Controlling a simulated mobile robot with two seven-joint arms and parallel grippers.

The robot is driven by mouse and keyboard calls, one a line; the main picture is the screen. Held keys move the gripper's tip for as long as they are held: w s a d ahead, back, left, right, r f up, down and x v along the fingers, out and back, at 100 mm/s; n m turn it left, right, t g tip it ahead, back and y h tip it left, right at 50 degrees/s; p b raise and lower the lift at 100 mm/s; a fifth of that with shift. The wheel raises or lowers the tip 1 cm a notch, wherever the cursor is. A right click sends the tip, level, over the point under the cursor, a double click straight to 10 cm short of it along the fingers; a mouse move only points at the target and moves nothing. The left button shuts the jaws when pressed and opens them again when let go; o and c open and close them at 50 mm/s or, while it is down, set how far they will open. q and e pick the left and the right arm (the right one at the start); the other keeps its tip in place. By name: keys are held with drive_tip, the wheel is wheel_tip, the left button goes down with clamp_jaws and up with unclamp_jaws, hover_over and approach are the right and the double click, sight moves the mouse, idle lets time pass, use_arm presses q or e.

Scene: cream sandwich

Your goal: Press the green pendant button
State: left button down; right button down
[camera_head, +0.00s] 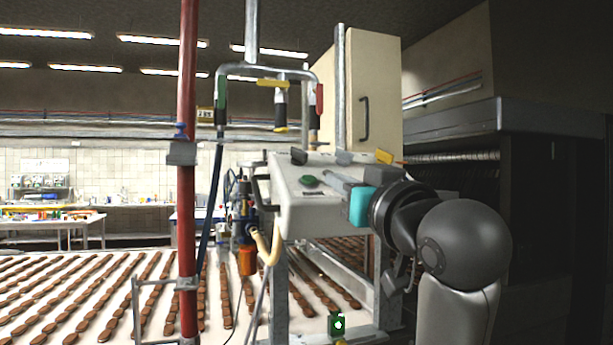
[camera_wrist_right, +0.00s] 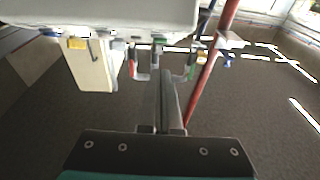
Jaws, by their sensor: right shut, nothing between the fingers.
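The green pendant button (camera_head: 311,181) sits on the face of a white pendant box (camera_head: 318,215) in the middle of the head view. My right gripper (camera_head: 332,174) comes in from the right, with its grey fingers pointing left toward the button. The fingers are shut and empty, and their tips appear just right of the button; I cannot tell how far in front of the face they are. In the right wrist view the shut fingers (camera_wrist_right: 165,96) show, and the white box (camera_wrist_right: 100,14) is at the top; the button is not seen there. My left gripper is not in view.
A red pole (camera_head: 187,110) stands left of the box. Conveyor belts with rows of brown biscuits (camera_head: 90,295) run below and behind. A cream cabinet (camera_head: 372,95) rises behind the box. A dark machine (camera_head: 550,200) fills the right side.

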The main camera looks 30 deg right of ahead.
sight(309, 181)
drive_tip(key=shift+s+a+r+t, duration=0.2)
drive_tip(key=shift+s+r+t, duration=0.2)
drive_tip(key=shift+s+r, duration=0.75)
drive_tip(key=shift+w+f, duration=0.1)
drive_tip(key=w, duration=0.3)
drive_tip(key=w+d, duration=0.1)
drive_tip(key=w, duration=0.3)
drive_tip(key=w+d, duration=0.1)
drive_tip(key=w, duration=0.3)
drive_tip(key=shift+f, duration=0.15)
drive_tip(key=shift+w+d+f, duration=0.1)
drive_tip(key=shift+f, duration=0.25)
